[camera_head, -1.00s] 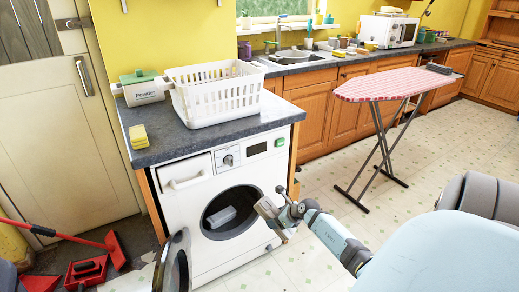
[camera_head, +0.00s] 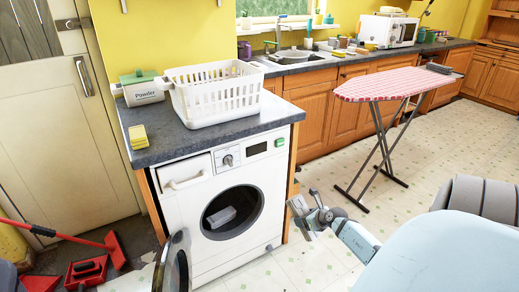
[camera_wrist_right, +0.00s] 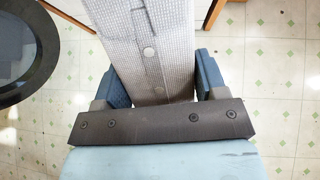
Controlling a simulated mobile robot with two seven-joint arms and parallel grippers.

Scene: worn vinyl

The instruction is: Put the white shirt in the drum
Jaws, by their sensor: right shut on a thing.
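My right gripper (camera_head: 303,208) is right of the washing machine's open drum (camera_head: 232,212), outside it. In the right wrist view the gripper (camera_wrist_right: 162,78) is shut on a folded, whitish-grey shirt (camera_wrist_right: 155,45) with a fine check and buttons. The shirt reaches past the fingers to the top of that view. In the head view the held shirt (camera_head: 297,206) is a small pale strip at the fingertips. A folded light-grey piece (camera_head: 222,216) lies inside the drum; I cannot tell what garment it is. My left gripper is not in view.
The round washer door (camera_head: 172,264) hangs open to the left; its dark rim (camera_wrist_right: 72,50) shows in the right wrist view. A white basket (camera_head: 215,95), powder box (camera_head: 142,89) and yellow sponges (camera_head: 138,136) stand on the counter. An ironing board (camera_head: 395,85) stands right. Floor between is clear.

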